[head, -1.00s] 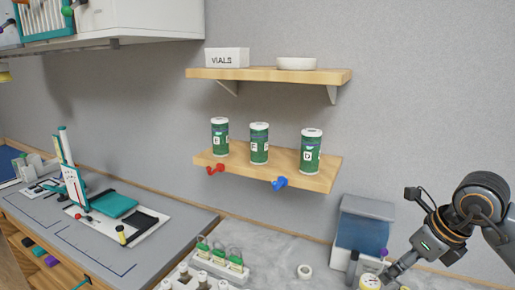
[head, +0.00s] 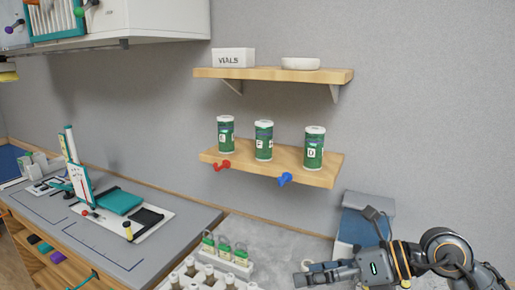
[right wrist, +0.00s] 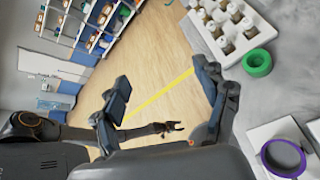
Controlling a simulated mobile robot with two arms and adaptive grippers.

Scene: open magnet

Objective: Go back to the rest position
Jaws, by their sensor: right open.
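My right gripper (head: 304,278) is low at the right of the head view, above the grey worktop and to the right of the bottle racks. Its arm comes in from the lower right. In the right wrist view its two fingers (right wrist: 165,88) are spread apart, with nothing between them; the wooden floor and a yellow line show behind.
A shelf (head: 215,158) with green canisters and red and blue hooks is on the wall. Bottle racks (head: 238,268) stand left of the gripper. A blue-grey bin (head: 352,228) is behind the arm.

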